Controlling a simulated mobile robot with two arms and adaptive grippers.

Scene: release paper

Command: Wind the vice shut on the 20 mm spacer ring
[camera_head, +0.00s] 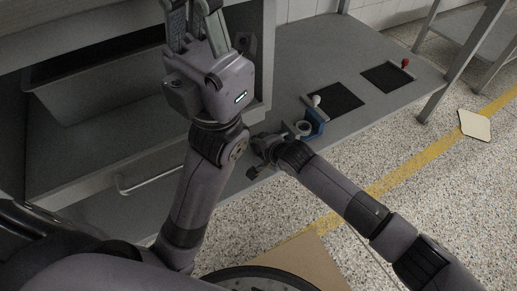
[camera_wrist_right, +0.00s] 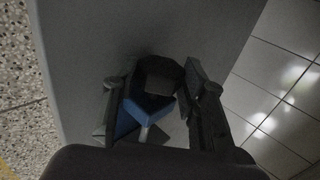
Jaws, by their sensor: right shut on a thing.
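The blue vice (camera_head: 316,122) stands on the grey bench, and a pale ring (camera_head: 303,128), apparently the spacer ring, shows at its left side. My right gripper (camera_head: 284,136) reaches in beside the vice from the left. In the right wrist view its two fingers stand either side of a dark, many-sided knob (camera_wrist_right: 158,72), apparently the vice's handle, with the blue vice body (camera_wrist_right: 146,108) behind it. The finger contact is too dark to see clearly. My left gripper (camera_head: 193,12) is raised at the top, partly cut off, its fingers apart and nothing visible between them.
Two black mats lie on the bench, one near the vice (camera_head: 335,98) and one farther right (camera_head: 385,78). A white knob (camera_head: 316,100) and a red knob (camera_head: 405,62) stand up near them. A grey bin (camera_head: 65,100) sits on the shelf at left.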

